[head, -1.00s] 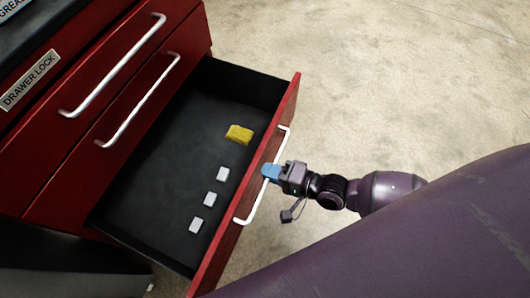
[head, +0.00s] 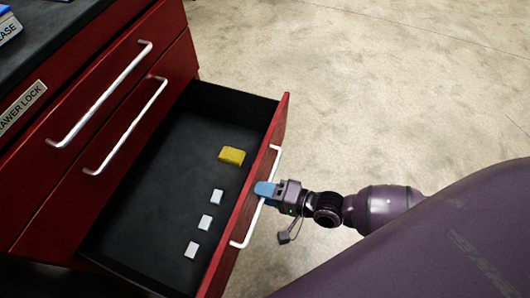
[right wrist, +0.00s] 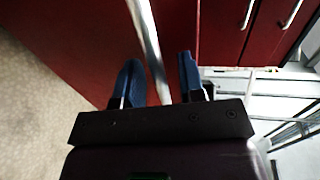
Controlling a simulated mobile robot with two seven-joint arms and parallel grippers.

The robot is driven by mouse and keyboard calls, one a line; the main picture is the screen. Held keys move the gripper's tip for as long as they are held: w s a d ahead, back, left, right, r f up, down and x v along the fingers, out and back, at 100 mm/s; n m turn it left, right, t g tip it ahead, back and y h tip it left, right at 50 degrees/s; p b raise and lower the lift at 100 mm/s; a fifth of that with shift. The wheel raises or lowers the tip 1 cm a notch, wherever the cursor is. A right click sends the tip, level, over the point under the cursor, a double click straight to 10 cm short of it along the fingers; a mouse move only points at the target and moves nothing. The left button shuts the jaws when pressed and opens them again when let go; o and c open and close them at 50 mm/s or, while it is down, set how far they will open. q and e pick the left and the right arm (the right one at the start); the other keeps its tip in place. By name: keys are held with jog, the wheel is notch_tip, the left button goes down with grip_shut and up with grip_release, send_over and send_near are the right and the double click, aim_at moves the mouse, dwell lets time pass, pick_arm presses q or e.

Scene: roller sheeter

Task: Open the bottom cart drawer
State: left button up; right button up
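The bottom cart drawer (head: 150,190) is pulled well out from the red cart in the head view, its black interior exposed. Its red front carries a white bar handle (head: 243,238). My right gripper (head: 264,189) is at this handle, with its blue fingertips over the bar. In the right wrist view, the handle (right wrist: 148,40) passes between the two fingers (right wrist: 160,80), close to the left one. A gap shows on the other side, so the fingers are open around the bar. My left gripper is out of view.
A yellow block (head: 232,155) and several small grey blocks (head: 205,222) lie in the drawer. Two closed drawers with white handles (head: 130,125) sit above. A "DRAWER LOCK" label (head: 22,106) is on the cart. Concrete floor (head: 350,90) beyond the drawer is clear.

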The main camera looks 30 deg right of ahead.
pick_arm(q)
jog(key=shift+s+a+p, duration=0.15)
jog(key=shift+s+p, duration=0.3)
jog(key=shift+p, duration=0.2)
pick_arm(e)
jog(key=v, duration=1)
jog(key=shift+s+d, duration=0.2)
jog(key=shift+d, duration=0.05)
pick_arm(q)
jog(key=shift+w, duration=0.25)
pick_arm(e)
jog(key=shift+r, duration=0.1)
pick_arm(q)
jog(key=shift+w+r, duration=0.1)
